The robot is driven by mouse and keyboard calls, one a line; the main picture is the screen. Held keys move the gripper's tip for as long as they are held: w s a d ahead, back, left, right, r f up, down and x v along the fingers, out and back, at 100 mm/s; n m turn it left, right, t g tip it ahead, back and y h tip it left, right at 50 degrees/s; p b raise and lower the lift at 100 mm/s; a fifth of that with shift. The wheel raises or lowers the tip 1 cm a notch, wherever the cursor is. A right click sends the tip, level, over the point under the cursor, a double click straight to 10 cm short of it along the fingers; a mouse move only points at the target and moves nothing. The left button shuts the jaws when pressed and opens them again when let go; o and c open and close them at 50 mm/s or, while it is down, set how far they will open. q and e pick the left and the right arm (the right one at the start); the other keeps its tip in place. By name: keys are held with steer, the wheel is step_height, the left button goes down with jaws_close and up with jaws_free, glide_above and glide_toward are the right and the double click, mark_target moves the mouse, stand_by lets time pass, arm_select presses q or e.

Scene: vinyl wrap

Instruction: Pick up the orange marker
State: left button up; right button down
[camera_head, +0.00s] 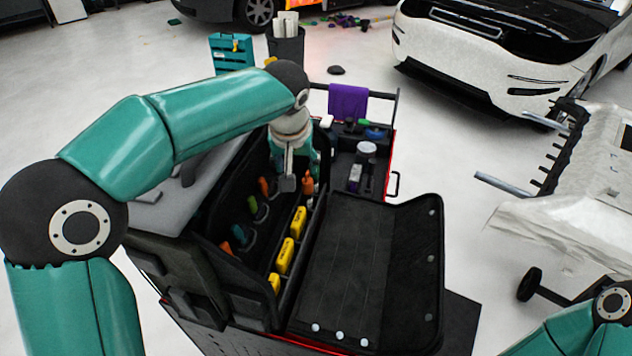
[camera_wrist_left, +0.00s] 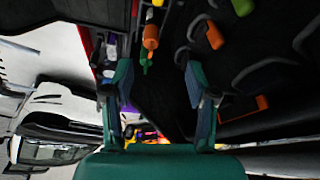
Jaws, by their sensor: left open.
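Several orange handled items show, and I cannot tell for sure which is the marker. Another orange item (camera_head: 264,187) sits in the cart's black side panel, left of the gripper, also in the wrist view (camera_wrist_left: 214,35). A third, orange-red item (camera_head: 226,248) is lower on that panel. My left gripper (camera_wrist_left: 158,82) is open and empty, pointing down over the cart. My right gripper is out of view.
The black tool cart has an open flap (camera_head: 350,260) at right. Yellow pieces (camera_head: 286,255) line its middle slot, and a green item (camera_head: 252,204) sits in the panel. A purple cloth (camera_head: 347,102) hangs on the rear rail. A white car (camera_head: 490,60) stands behind.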

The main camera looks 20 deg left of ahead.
arm_select(q)
steer(key=p, duration=0.1)
glide_toward(307, 190)
steer(key=x, duration=0.5)
steer(key=shift+w+a, duration=0.1)
steer(key=shift+a, duration=0.25)
steer(key=shift+a+f, duration=0.1)
steer(key=shift+f, duration=0.45)
steer(key=shift+w+f+p, duration=0.4)
steer(key=shift+p, duration=0.05)
steer(key=p+x, duration=0.1)
steer(key=x, duration=0.3)
steer(key=shift+w+d+p, duration=0.25)
steer(key=shift+w+p, duration=0.05)
steer(key=shift+p, duration=0.1)
steer(key=shift+w+f, duration=0.1)
steer(key=shift+f, duration=0.05)
jaws_close()
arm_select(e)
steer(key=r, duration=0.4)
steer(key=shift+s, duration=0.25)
